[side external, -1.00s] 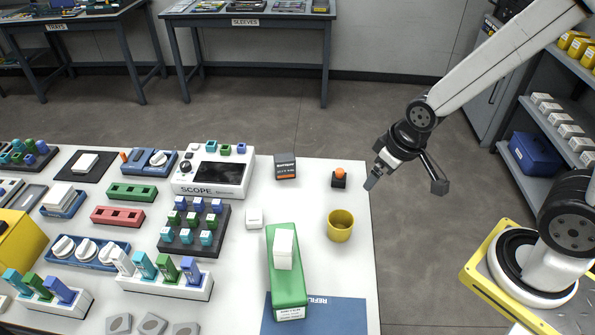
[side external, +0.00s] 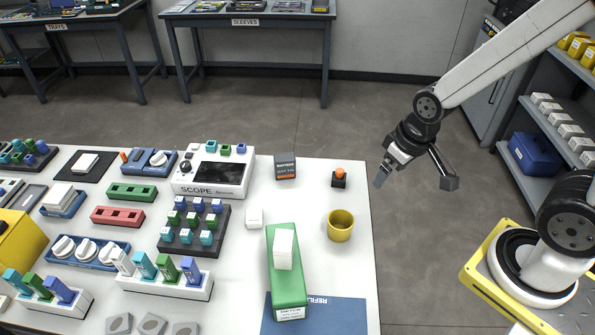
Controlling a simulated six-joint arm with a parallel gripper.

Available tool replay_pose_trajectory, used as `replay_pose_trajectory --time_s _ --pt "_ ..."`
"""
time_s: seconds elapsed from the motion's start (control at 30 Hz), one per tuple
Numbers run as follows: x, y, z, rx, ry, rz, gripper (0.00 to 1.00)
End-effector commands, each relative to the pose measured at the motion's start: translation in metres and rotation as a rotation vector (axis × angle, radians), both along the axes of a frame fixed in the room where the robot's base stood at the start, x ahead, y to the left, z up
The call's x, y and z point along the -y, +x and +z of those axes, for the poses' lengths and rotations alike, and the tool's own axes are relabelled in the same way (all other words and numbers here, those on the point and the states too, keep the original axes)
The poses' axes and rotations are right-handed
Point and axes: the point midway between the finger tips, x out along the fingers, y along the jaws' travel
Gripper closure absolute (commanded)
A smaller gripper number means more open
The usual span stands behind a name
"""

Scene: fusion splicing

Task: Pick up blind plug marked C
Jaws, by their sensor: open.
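My gripper (side external: 382,176) is open and empty, in the air just past the right edge of the white table. Small teal, green and blue plugs (side external: 193,220) stand in rows in a dark block (side external: 167,246) near the table's middle. Their letters are too small to read, so I cannot tell which plug is marked C. More coloured plugs stand in a white rack (side external: 135,284) and in a second rack at the lower left (side external: 30,305). My gripper is well to the right of all of them and apart from everything.
Between my gripper and the plugs stand a yellow cup (side external: 340,226), an orange-topped button (side external: 339,178), a dark battery box (side external: 285,167) and a green box (side external: 287,284) with a white block on it. The SCOPE unit (side external: 215,172) is behind the dark block. The table's right edge strip is clear.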

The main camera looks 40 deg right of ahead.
Motion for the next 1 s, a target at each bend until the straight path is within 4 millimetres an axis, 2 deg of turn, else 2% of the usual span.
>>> replay_pose_trajectory --time_s 0.37,0.57,0.77,1.0 --pt "0.0 0.001 0.0 0.001 -0.001 0.001 0.0" --pt "0.008 0.013 -0.003 0.029 -0.021 0.01 0.0" --pt "0.03 0.049 -0.013 0.112 -0.071 0.049 0.0" --pt "0.065 0.106 -0.034 0.258 -0.126 0.142 0.0"
